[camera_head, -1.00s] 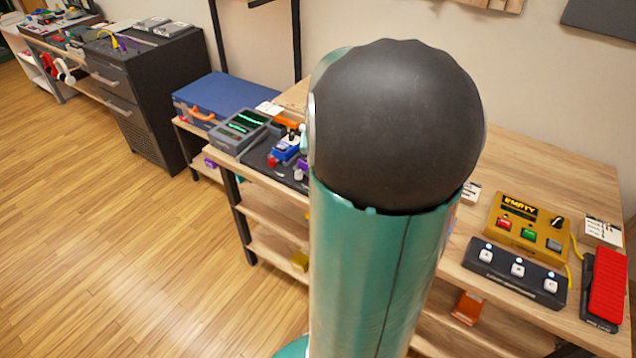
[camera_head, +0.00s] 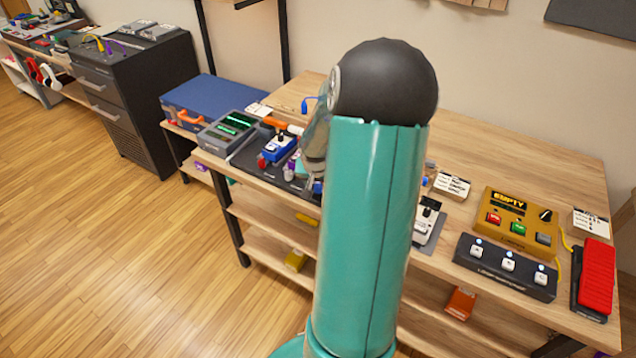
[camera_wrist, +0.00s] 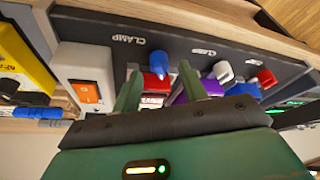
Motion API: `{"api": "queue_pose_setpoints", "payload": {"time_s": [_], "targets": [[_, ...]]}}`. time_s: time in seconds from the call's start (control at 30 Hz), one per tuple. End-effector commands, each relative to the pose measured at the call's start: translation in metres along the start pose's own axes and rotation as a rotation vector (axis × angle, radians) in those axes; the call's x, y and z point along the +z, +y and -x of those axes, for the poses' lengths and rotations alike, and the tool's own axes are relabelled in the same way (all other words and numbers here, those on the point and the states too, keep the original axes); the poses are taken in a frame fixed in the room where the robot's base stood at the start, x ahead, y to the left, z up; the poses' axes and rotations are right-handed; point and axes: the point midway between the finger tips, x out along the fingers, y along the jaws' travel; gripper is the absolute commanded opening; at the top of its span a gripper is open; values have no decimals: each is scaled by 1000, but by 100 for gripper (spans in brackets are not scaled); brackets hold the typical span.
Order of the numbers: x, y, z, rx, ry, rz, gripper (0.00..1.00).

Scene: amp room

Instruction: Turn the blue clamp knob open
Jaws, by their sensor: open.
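The blue clamp knob (camera_wrist: 159,70) stands at the edge of a dark board (camera_wrist: 185,47) under a "CLAMP" label in the wrist view. In the head view a small blue knob (camera_head: 318,187) shows at the front edge of the same board (camera_head: 246,158), beside my arm. My gripper (camera_wrist: 159,92) is open, with its two green fingers pointing at the board. The knob appears between the fingertips in the picture. I cannot tell whether either finger touches it.
A grey-white knob (camera_wrist: 222,72) and a red knob (camera_wrist: 266,78) stand along the same edge. Red and purple pedals lie behind the fingers. A white box with an orange switch (camera_wrist: 86,92) is at the left. A yellow pedal (camera_head: 515,216) and footswitch (camera_head: 507,266) occupy the table's right.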

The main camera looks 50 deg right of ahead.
Motion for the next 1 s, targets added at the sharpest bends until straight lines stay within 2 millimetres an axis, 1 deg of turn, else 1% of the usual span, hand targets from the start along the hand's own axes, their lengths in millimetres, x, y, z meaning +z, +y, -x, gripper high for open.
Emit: {"api": "queue_pose_setpoints", "payload": {"time_s": [0.03,0.13,0.37,0.4,0.47,0.6,0.63,1.0], "targets": [[0,-1,-5,-1,-1,2,43],[0,-1,-9,-1,-1,1,43],[0,0,-10,0,0,1,43],[0,0,-10,0,0,1,41],[0,0,-10,0,0,1,29],[0,0,-10,0,0,1,1],[0,0,-10,0,0,1,0],[0,1,-10,-19,0,45,0]]}}
